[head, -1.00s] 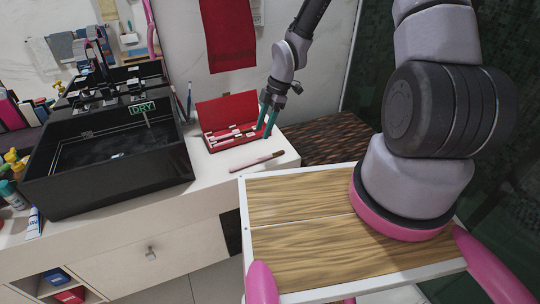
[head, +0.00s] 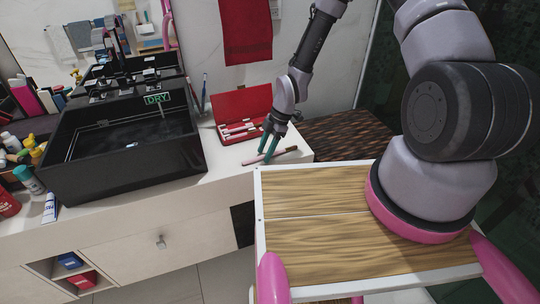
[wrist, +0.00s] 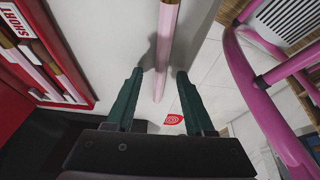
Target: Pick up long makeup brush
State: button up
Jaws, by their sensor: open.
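The long makeup brush (head: 286,152) lies alone on the white counter near its front right edge, in front of the red case. In the wrist view the pink and brown brush (wrist: 167,35) runs from the top edge down between the fingers. My gripper (head: 267,150) points down at the brush with its teal fingers apart. In the wrist view the open fingers (wrist: 159,73) stand one on each side of the pink handle, with gaps to both. Whether the fingertips touch the counter I cannot tell.
An open red case (head: 243,103) with several brushes stands just behind; its label reads SHORT in the wrist view. The black sink (head: 122,165) marked DRY is at the left. A wood-topped white cart (head: 330,190) stands in front of the counter. A pink frame (wrist: 262,95) shows right in the wrist view.

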jog(key=shift+a+f, duration=0.1)
jog(key=shift+c, duration=0.3)
grip_shut()
